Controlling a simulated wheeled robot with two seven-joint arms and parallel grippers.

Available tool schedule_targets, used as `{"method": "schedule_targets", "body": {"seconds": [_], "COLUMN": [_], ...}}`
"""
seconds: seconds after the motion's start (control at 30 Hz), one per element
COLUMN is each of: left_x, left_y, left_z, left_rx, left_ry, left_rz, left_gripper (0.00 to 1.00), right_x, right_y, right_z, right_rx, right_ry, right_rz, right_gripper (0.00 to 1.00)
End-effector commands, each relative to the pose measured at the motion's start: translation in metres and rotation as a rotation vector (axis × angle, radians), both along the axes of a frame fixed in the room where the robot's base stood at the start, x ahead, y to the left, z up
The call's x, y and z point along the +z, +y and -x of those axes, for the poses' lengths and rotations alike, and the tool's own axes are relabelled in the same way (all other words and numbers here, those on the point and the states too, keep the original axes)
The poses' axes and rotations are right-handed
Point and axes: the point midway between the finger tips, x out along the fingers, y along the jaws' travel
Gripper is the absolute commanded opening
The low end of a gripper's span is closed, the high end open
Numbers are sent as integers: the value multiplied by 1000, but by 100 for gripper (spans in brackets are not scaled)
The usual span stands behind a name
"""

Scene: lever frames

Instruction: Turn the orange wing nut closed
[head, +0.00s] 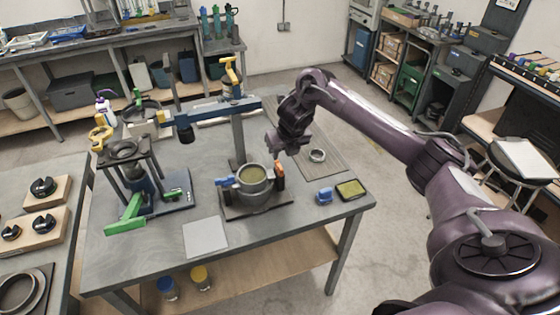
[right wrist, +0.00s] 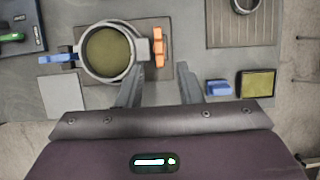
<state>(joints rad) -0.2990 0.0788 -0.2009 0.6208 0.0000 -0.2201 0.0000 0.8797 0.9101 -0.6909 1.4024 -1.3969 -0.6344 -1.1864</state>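The orange wing nut (head: 280,175) is on the right side of a round grey clamp ring (head: 254,185) on a dark base plate. In the right wrist view the wing nut (right wrist: 158,47) is long across the ring's side, just beyond my fingertips. My right gripper (head: 281,148) is above the wing nut in the head view. In the right wrist view its two fingers (right wrist: 160,72) are apart with nothing between them. A blue handle (head: 226,182) is on the ring's left side. My left gripper is not in view.
A grey post (head: 238,135) with a blue arm rises behind the ring. A green-handled press (head: 124,215) stands left. A blue block (head: 324,195) and a green-topped pad (head: 351,189) lie right. A pale square plate (head: 205,237) lies in front. A small ring (head: 317,155) lies on a ribbed mat.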

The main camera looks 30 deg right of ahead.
Motion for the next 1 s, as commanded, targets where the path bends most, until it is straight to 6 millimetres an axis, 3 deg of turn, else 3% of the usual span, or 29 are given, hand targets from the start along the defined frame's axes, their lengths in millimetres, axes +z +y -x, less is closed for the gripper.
{"method": "schedule_targets", "body": {"seconds": [0.4, 0.77, 1.0], "left_x": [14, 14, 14], "left_y": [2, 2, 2], "left_z": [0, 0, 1], "left_rx": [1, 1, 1], "left_ry": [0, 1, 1], "left_rz": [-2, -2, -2], "left_gripper": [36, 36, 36], "right_x": [-56, -63, -63], "right_y": [-4, -5, -5], "right_z": [-22, -25, -25], "right_rx": [-2, -2, -2], "right_ry": [1, -1, -1], "right_rz": [-2, 0, -1], "right_gripper": [33, 33, 3]}}
